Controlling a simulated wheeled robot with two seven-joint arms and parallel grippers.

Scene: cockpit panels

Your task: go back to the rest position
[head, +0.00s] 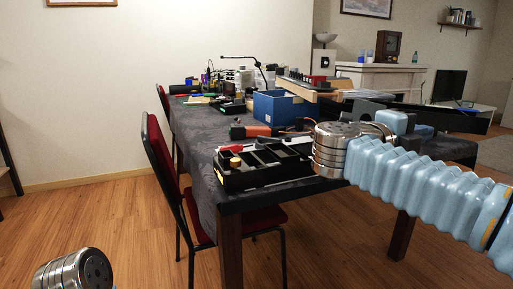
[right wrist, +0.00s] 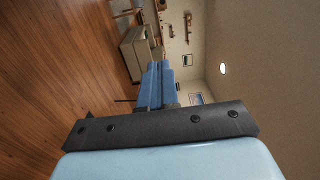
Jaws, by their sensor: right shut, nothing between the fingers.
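My right arm reaches in from the right of the head view, with a pale blue ribbed link and a silver joint in front of the table's near right part. In the right wrist view my right gripper (right wrist: 160,68) has its blue fingers together, with nothing between them. Beyond the fingers are wood floor, wall and distant furniture. In the head view I cannot clearly make out its fingertips. Only a silver joint of my left arm shows at the bottom left of the head view. My left gripper is out of view.
A table with a dark cloth (head: 201,150) holds a black compartment tray (head: 262,178) at its near edge and a blue box (head: 277,110) behind. Red-and-black chairs (head: 160,150) stand along its left side. The wood floor (head: 110,215) at left is clear.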

